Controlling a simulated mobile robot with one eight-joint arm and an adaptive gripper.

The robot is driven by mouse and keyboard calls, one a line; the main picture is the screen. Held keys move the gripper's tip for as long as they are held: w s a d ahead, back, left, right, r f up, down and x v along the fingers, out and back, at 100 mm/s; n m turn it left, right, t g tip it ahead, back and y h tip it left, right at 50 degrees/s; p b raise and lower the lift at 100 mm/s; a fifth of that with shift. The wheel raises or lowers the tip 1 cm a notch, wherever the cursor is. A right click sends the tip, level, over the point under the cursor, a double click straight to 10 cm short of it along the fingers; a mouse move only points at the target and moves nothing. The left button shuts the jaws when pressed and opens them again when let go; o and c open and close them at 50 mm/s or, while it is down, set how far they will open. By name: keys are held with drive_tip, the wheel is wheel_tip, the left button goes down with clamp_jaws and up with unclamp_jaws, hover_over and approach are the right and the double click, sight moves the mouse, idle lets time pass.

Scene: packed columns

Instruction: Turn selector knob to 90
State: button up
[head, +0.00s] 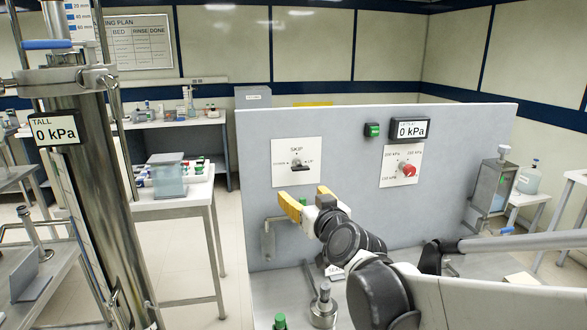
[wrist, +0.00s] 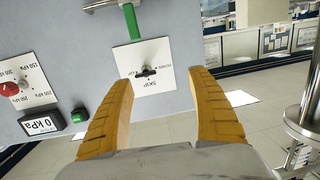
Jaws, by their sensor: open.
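The black selector knob (head: 297,163) sits on a white plate marked SKIP (head: 310,147) on the upright grey panel. Its handle lies roughly level across the plate. In the wrist view, which is upside down, the knob (wrist: 147,73) shows between the two fingers, with the plate (wrist: 160,52) behind it. My gripper (head: 304,196) has yellow fingers, open and empty, in front of the panel and just below the plate in the head view. It also shows in the wrist view (wrist: 160,76), apart from the knob. The plate's small lettering is hard to read.
A red knob (head: 409,170) on a kPa plate, a green button (head: 373,130) and a 0 kPa display (head: 410,129) are to the right. A green handle (wrist: 132,20) on a metal pipe is near the SKIP plate. A tall steel column (head: 90,190) stands left.

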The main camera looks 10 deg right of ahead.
sight(301, 170)
drive_tip(key=shift+m+t+h, duration=0.5)
drive_tip(key=shift+t+h, duration=0.2)
drive_tip(key=w+d+b, duration=0.1)
drive_tip(key=w, duration=0.8)
drive_tip(key=w+d+r+b, duration=0.1)
drive_tip(key=w, duration=0.4)
drive_tip(key=shift+d+b, duration=0.35)
drive_tip(key=c, duration=1.2)
